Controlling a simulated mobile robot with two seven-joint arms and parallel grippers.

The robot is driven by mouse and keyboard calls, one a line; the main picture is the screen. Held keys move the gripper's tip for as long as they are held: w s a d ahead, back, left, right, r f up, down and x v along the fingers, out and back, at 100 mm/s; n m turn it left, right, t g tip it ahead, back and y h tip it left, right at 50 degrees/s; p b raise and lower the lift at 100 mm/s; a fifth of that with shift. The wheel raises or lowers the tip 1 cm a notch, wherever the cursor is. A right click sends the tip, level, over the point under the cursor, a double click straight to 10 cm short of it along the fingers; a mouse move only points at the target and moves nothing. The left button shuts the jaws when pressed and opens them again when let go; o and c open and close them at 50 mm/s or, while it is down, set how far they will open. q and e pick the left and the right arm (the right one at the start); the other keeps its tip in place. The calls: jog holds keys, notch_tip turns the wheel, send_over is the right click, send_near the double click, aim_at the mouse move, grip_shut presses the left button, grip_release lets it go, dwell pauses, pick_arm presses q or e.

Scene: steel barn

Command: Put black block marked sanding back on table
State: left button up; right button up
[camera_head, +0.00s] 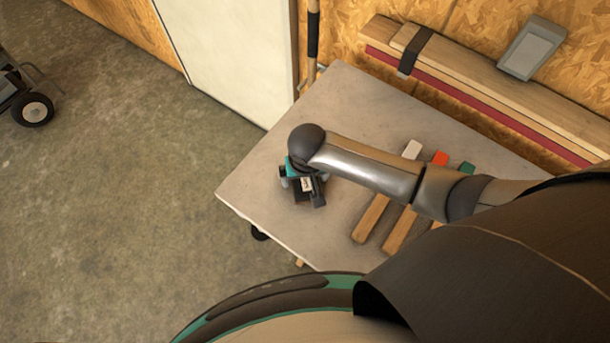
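My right arm reaches in from the right, and my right gripper (301,188) points down over the near left part of the grey table (345,90). A small black block (302,197) with a white label sits between its fingers, which appear to be shut on it. The label's writing is too small to read. The wrist hides part of the block, and I cannot tell whether its underside touches the table. My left gripper is not in view.
Several wooden-handled tools with white (412,149), orange (440,158) and green (466,168) ends lie on the table, partly under my forearm. Stacked boards (480,85) line the wall behind. The table's far left part is clear. A wheeled cart (30,108) stands at far left.

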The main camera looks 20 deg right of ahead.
aim_at(306, 185)
notch_tip(306, 185, up, 12)
jog(key=s+p, duration=0.1)
jog(key=p, duration=0.1)
jog(key=shift+s+p, duration=0.35)
jog(key=shift+s, duration=0.05)
jog(key=shift+a+r, duration=0.1)
jog(key=shift+a, duration=0.05)
dwell(0.5)
